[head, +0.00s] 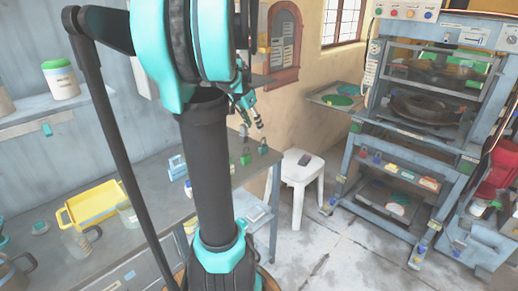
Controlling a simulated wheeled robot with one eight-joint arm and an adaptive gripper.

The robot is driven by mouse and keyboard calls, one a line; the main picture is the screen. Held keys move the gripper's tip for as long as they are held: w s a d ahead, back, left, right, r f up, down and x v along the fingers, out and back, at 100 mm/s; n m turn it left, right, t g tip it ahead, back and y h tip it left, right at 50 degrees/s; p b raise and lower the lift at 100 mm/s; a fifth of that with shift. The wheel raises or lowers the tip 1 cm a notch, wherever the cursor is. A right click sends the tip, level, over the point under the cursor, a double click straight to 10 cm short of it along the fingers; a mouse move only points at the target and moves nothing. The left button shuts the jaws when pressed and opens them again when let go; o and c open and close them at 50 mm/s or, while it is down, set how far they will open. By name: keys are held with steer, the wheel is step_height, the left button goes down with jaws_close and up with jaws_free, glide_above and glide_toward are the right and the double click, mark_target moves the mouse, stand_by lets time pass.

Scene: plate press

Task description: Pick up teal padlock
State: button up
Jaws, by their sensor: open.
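Several small padlock-like items stand near the far end of the grey workbench (145,235). One is a green padlock (245,159), and another, darker greenish one (263,149) is just right of it. They are too small to tell surely which is the teal padlock. My gripper (252,122) hangs above these items, its fingers open and pointing down, with nothing seen between them. It looks apart from them. My arm's upper links hide part of the bench and of the gripper.
A yellow tray (92,204), a clear jar (77,243) and a blue-grey item (177,167) are on the bench. A white stool (299,180) with a dark object stands beyond its end. A grey press frame (372,100) stands right. Floor (325,245) between is clear.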

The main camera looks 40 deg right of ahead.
mark_target(263, 146)
steer(key=x, duration=1.4)
steer(key=shift+d+f, duration=0.15)
steer(key=shift+d, duration=0.15)
jaws_close()
